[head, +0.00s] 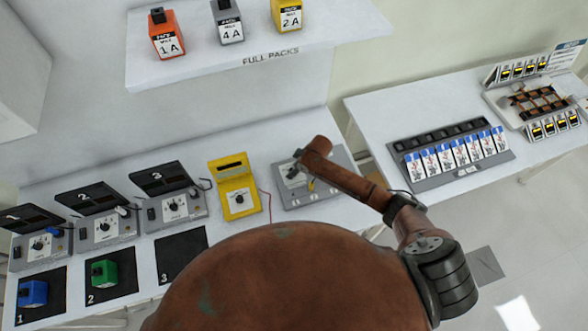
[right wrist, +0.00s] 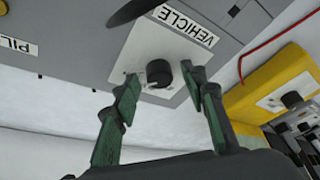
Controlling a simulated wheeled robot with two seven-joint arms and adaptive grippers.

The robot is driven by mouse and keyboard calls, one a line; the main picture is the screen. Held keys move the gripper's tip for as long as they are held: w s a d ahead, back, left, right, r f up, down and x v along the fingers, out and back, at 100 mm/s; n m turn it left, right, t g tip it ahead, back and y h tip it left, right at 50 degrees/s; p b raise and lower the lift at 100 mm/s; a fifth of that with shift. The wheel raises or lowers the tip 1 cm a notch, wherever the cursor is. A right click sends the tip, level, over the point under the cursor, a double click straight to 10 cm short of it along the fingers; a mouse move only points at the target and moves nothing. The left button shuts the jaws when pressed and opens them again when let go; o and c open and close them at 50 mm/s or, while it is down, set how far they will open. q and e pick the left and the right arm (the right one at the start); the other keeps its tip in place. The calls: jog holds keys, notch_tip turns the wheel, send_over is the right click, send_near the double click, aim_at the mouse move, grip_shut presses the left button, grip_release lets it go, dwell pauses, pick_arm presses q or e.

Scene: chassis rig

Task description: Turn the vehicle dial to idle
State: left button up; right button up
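The vehicle dial (right wrist: 159,73) is a black round knob on a white plate under the label VEHICLE in the right wrist view. My right gripper (right wrist: 160,80) is open, with one green finger on each side of the knob. A gap shows between the knob and each finger, so it is not gripped. The knob's setting and any position marks are too small to read. In the head view the dial's grey panel (head: 290,198) sits on the bench, partly covered by my right arm. My left gripper is not in view.
A yellow meter (head: 239,202) with a red lead stands just left of the panel. Further left are chargers numbered 1 to 3 (head: 176,208) and mats with a blue pack (head: 33,293) and a green pack (head: 104,273). A shelf (head: 200,67) with packs hangs above.

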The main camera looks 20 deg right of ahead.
jog(key=c, duration=0.8)
grip_shut()
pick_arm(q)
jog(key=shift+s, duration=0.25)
